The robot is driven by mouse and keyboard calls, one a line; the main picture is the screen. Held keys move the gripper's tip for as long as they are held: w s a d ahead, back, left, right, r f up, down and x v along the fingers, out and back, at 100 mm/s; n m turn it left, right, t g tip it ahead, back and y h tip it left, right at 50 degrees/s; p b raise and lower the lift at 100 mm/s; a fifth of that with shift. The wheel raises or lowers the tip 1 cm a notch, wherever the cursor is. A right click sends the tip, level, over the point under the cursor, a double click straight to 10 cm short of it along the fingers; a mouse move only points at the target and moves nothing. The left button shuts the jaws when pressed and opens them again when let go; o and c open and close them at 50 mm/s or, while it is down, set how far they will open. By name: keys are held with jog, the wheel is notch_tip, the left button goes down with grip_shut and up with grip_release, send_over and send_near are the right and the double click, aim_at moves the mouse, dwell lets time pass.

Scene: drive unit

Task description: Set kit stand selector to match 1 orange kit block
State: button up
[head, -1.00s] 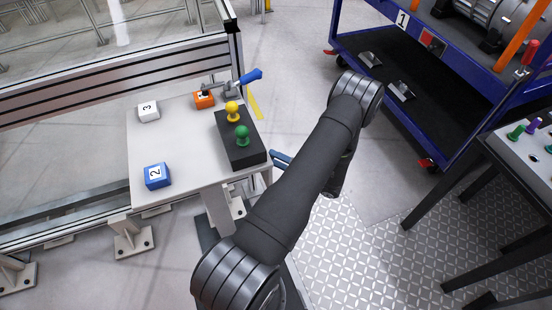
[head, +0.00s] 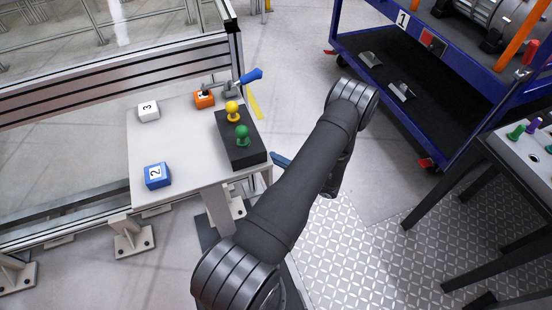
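The orange kit block (head: 204,99) sits at the back edge of the light kit table (head: 185,130), next to a toggle clamp with a blue handle (head: 250,76). Its label is partly covered by the clamp. A black block (head: 247,157) with a yellow knob (head: 232,108) and a green knob (head: 242,132) stands at the table's right side. I cannot tell which part is the kit stand selector. My arm crosses the middle of the head view, right of the table. My gripper is not visible, and nothing shows whether it holds anything.
A white block marked 3 (head: 148,111) and a blue block marked 2 (head: 157,176) lie on the table. A blue cart (head: 375,110) with a 1 label stands at the upper right. A panel with coloured knobs (head: 530,145) is at the right edge.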

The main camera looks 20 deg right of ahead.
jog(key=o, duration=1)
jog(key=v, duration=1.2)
